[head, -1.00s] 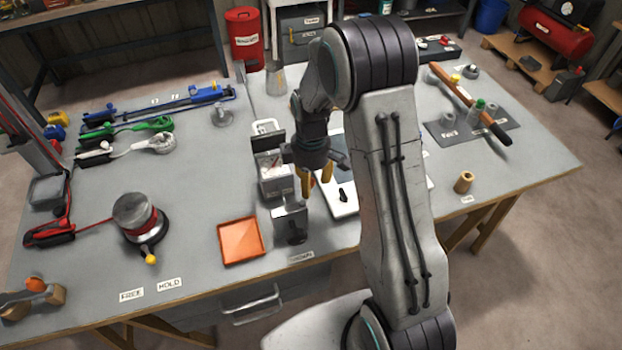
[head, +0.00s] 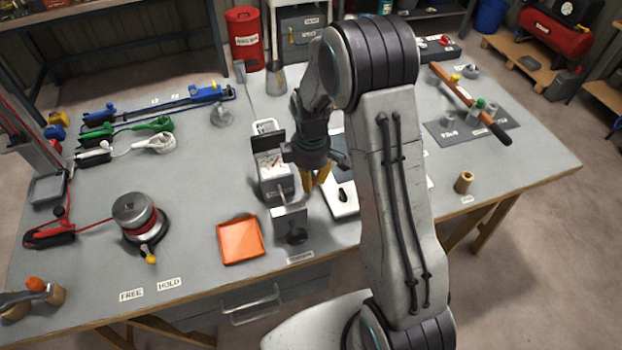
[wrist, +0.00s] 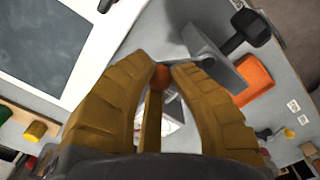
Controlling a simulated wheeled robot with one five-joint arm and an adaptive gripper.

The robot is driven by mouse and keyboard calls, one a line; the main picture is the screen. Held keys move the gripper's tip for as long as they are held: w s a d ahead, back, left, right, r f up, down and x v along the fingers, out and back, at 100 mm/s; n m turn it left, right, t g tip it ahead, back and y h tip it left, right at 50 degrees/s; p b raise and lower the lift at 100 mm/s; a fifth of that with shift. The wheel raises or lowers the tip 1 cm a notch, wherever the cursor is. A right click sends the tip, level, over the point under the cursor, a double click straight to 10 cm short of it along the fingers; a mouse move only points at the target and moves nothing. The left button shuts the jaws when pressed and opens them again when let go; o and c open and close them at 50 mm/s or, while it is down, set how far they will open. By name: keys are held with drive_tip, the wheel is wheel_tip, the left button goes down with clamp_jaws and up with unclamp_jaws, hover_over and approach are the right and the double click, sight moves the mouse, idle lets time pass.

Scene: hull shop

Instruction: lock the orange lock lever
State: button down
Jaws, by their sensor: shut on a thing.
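The orange lock lever shows in the wrist view as a round orange knob (wrist: 160,77) between the tips of my two yellow fingers. A narrow yellow-brown bar runs below the knob; I cannot tell whether it belongs to the lever. My gripper (wrist: 160,71) is shut on the knob. In the head view my gripper (head: 315,184) points down over the middle of the bench, behind a grey metal block (head: 291,224). The lever is hidden there by my fingers, so its angle cannot be read.
An orange tray (head: 240,241) lies left of the grey block, and it also shows in the wrist view (wrist: 256,78). A meter box (head: 272,165) stands close behind left of my gripper. A white-framed panel (head: 345,198) lies to the right. The bench front left of centre is fairly clear.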

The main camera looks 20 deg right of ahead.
drive_tip(key=shift+s+d+f, duration=0.1)
drive_tip(key=shift+f, duration=0.05)
drive_tip(key=shift+s+d+m+b, duration=0.2)
drive_tip(key=shift+s+m+b, duration=0.65)
drive_tip(key=shift+m, duration=0.95)
drive_tip(key=shift+s+d+m+b, duration=0.25)
drive_tip(key=shift+s+m+b, duration=0.55)
drive_tip(key=shift+m, duration=1)
drive_tip(key=shift+s+d+m+b, duration=0.2)
drive_tip(key=shift+s+m+b, duration=0.35)
drive_tip(key=shift+m+b, duration=0.9)
drive_tip(key=shift+s+m+p, duration=0.1)
drive_tip(key=shift+m+p, duration=0.25)
drive_tip(key=shift+m, duration=0.1)
drive_tip(key=c, duration=1.1)
unclamp_jaws()
wheel_tip(320, 180, up, 12)
